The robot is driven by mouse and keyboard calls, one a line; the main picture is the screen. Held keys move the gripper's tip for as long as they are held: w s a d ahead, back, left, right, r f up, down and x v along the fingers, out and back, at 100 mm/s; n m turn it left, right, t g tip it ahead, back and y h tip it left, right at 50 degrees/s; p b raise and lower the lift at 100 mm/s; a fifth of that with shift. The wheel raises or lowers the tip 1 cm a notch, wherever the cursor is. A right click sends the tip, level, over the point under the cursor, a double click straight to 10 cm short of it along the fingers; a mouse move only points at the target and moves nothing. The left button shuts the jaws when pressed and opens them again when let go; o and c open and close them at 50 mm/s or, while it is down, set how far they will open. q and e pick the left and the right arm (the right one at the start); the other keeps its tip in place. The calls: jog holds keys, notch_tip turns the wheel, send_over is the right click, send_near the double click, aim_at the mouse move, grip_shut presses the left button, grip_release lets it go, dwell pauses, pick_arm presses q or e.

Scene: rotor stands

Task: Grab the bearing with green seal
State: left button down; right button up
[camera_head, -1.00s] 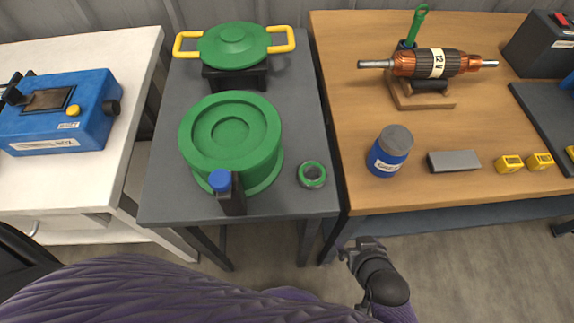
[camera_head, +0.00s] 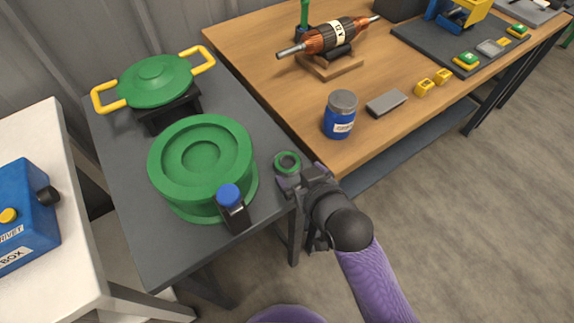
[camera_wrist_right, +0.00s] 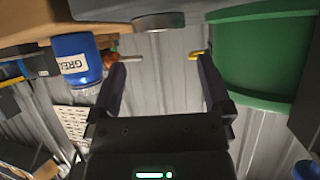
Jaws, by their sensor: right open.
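The bearing with green seal (camera_head: 288,163) is a small green ring with a dark centre. It lies near the right front corner of the grey table (camera_head: 130,200). My right gripper (camera_head: 303,175) is right beside it, on its near right side, with the fingertips by the table edge. In the right wrist view the right gripper (camera_wrist_right: 161,70) is open with nothing between its two fingers. A grey rounded rim shows at the top of that view, perhaps the bearing's side. My left gripper is not in view.
A large green round housing (camera_head: 200,155) stands left of the bearing, with a blue-capped black piece (camera_head: 231,205) in front. A green lid with yellow handles (camera_head: 155,80) is behind. A blue grease can (camera_head: 340,115) stands on the wooden table (camera_head: 380,130) to the right.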

aim_at(285, 158)
jog(key=b+x, duration=0.1)
jog(key=x, duration=0.2)
jog(key=b+x, duration=0.2)
jog(key=x, duration=0.1)
jog(key=shift+f, duration=0.35)
jog(key=shift+w, duration=0.15)
jog(key=shift+r, duration=0.15)
jog(key=shift+c, duration=1.3)
jog(key=c, duration=0.7)
jog(key=shift+c, duration=0.8)
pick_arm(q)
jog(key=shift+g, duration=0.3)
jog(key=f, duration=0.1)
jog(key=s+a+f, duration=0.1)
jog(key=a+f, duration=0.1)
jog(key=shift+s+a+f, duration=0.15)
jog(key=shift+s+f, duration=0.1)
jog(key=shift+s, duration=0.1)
